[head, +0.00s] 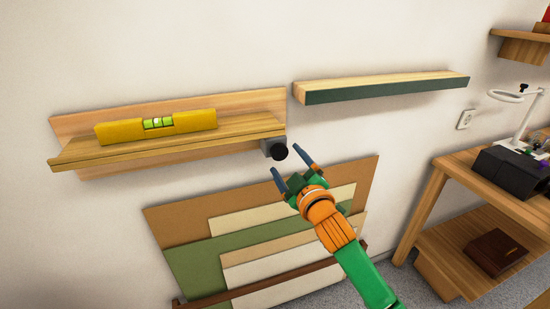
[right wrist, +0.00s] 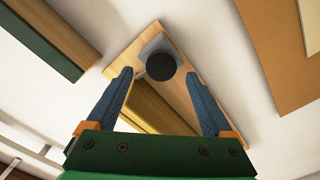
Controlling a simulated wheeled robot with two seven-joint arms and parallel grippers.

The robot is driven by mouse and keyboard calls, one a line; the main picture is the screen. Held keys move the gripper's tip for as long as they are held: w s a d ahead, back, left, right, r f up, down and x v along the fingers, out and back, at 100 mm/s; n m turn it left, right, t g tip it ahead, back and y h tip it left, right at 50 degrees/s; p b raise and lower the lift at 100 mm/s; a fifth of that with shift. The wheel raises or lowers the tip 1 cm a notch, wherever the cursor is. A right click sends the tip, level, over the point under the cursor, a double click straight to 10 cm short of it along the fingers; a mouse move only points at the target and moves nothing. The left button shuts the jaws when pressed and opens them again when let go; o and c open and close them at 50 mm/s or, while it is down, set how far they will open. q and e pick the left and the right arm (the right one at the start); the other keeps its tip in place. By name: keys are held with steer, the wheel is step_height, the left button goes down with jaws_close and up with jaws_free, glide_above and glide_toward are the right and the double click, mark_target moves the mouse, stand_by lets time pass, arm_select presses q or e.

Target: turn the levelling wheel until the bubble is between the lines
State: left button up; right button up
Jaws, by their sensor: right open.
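The levelling wheel is a black round knob (head: 280,152) on a grey block at the right end of a wooden wall shelf (head: 180,137). A yellow spirit level (head: 112,131) lies on that shelf, with a green vial (head: 158,123) in its middle. The vial is too small to tell where the bubble sits against the lines. My right gripper (head: 286,159) is open, its blue fingers pointing at the knob. In the right wrist view the knob (right wrist: 160,66) shows just beyond and between the fingertips (right wrist: 160,76), apart from both. My left gripper is not in view.
A second shelf with a dark green front (head: 390,90) is on the wall to the right. Several flat boards (head: 180,214) lean against the wall below. A wooden table (head: 450,163) with a dark box (head: 512,171) stands at the right.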

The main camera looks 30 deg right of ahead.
mark_target(280, 154)
steer(key=x, duration=0.3)
steer(key=shift+d, duration=0.15)
steer(key=shift+w+a, duration=0.2)
steer(key=shift+w, duration=0.2)
steer(key=shift+s+d, duration=0.1)
steer(key=shift+c, duration=1.4)
steer(key=shift+f, duration=0.1)
jaws_close()
arm_select(q)
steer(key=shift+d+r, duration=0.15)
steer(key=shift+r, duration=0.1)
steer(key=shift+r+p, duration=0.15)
steer(key=shift+p, duration=0.15)
arm_select(e)
steer(key=shift+m, duration=0.3)
steer(key=shift+r+m+p, duration=0.2)
steer(key=shift+m+p, duration=0.4)
steer(key=shift+m, duration=0.2)
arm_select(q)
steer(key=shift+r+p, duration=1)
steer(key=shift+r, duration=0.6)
arm_select(e)
steer(key=shift+m, duration=1.8)
